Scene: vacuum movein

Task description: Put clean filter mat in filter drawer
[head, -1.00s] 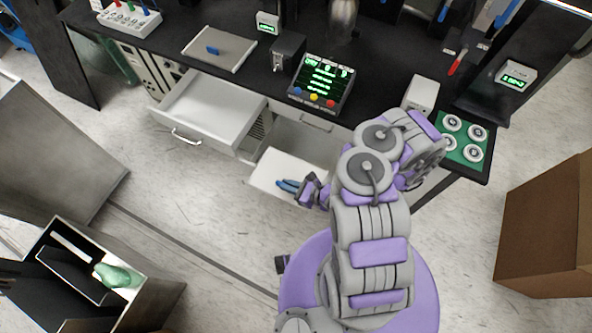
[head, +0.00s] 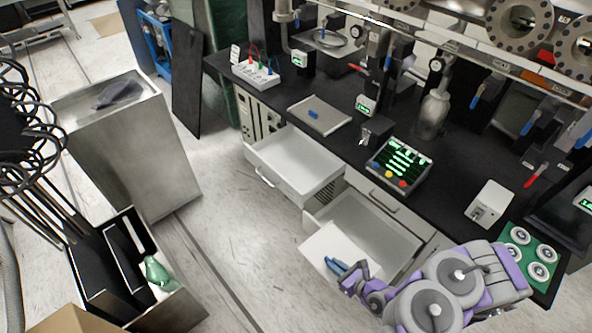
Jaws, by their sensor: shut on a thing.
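My gripper (head: 354,279) is shut on the blue tab (head: 337,266) of a flat white mat (head: 326,244). The mat lies at the near end of the open lower drawer (head: 392,228), overlapping its front edge in the picture. The drawer's visible inside is empty. I cannot tell whether the mat touches the drawer. A second flat panel, greyer and with a blue tab (head: 319,117), lies on the black counter. An upper drawer (head: 297,165) to the left is also open and empty.
The black counter (head: 285,92) carries a control box with lit green lines (head: 399,163) and several small devices. At left stand a metal bin (head: 135,150) and an open box holding a green item (head: 158,272). The floor between these and the drawers is clear.

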